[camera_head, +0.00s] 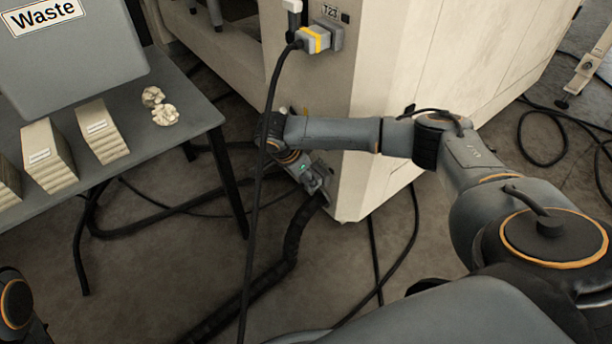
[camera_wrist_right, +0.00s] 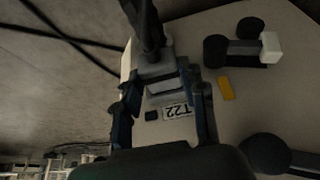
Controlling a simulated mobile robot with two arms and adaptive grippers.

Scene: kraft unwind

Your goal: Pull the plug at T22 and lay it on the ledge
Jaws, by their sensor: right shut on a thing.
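The T22 label (camera_wrist_right: 178,111) appears upside down in the right wrist view, on a pale machine panel. Next to it, my right gripper (camera_wrist_right: 163,103) is shut on a grey plug (camera_wrist_right: 158,72) with a thick dark cable. In the head view my right gripper (camera_head: 309,176) is low at the machine's corner, with the plug (camera_head: 319,184) largely hidden. I cannot tell whether the plug is fully seated in its socket. I cannot make out a ledge for certain. My left gripper is not in view.
A grey and yellow plug (camera_head: 314,39) sits higher on the machine (camera_head: 385,80), its cable (camera_head: 262,190) hanging down across the view. A table (camera_head: 150,140) at left holds a Waste bin (camera_head: 75,65), paper stacks and crumpled pieces. Cables lie on the floor.

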